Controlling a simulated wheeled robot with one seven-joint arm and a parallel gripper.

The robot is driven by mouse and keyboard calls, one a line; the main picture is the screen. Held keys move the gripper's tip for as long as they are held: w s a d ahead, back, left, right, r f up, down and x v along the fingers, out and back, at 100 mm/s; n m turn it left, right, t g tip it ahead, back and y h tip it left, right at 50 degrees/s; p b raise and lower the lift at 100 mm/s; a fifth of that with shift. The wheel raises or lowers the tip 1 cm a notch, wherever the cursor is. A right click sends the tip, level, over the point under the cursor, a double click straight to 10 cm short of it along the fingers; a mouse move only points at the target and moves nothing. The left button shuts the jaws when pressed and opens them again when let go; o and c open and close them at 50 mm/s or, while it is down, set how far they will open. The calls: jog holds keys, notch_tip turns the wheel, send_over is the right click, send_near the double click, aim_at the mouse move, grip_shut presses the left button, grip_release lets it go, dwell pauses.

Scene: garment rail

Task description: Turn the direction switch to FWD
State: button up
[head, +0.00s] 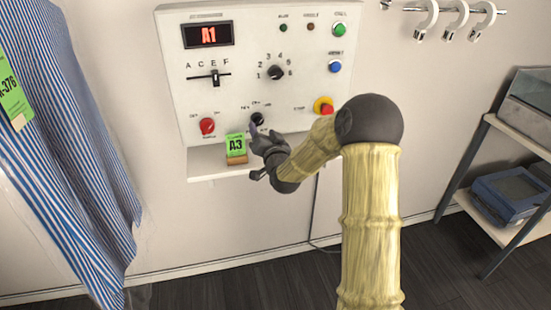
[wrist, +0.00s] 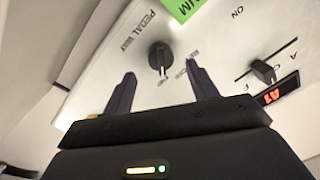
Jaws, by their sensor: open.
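The direction switch is a small black rotary knob (head: 257,119) low on the white control panel (head: 310,90), with small labels around its top. In the wrist view the knob (wrist: 160,55) has a light pointer line; the lettering is too blurred to tell which position it points to. My gripper (head: 256,133) is close to the panel, just below the knob in the head view. In the wrist view my gripper (wrist: 161,70) is open, its dark fingers spread on either side of the knob in the picture. I cannot tell whether either finger touches it.
A red knob (head: 207,126), a slider (head: 215,78), a numbered dial (head: 275,73) and a red-yellow stop button (head: 323,106) share the panel. A green A3 card (head: 236,145) stands on the shelf (head: 205,166) below. A striped garment (head: 75,140) hangs at left.

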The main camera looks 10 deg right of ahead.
jog(key=s+b, duration=0.2)
jog(key=s, duration=1)
jog(key=shift+s+d+f, duration=0.35)
jog(key=shift+s+d, duration=0.05)
jog(key=s+a+f+n+g, duration=0.2)
jog(key=s+f+n+g, duration=0.2)
jog(key=s+f+g, duration=0.45)
jog(key=s+f+n+g+h, duration=0.1)
jog(key=s+f+n+g, duration=0.1)
jog(key=s+g, duration=0.95)
jog(key=s+d+r+t+p, duration=0.1)
jog(key=s+r+t+p, duration=0.2)
jog(key=r+p, duration=1.1)
jog(key=shift+t, duration=0.5)
jog(key=shift+f, duration=0.15)
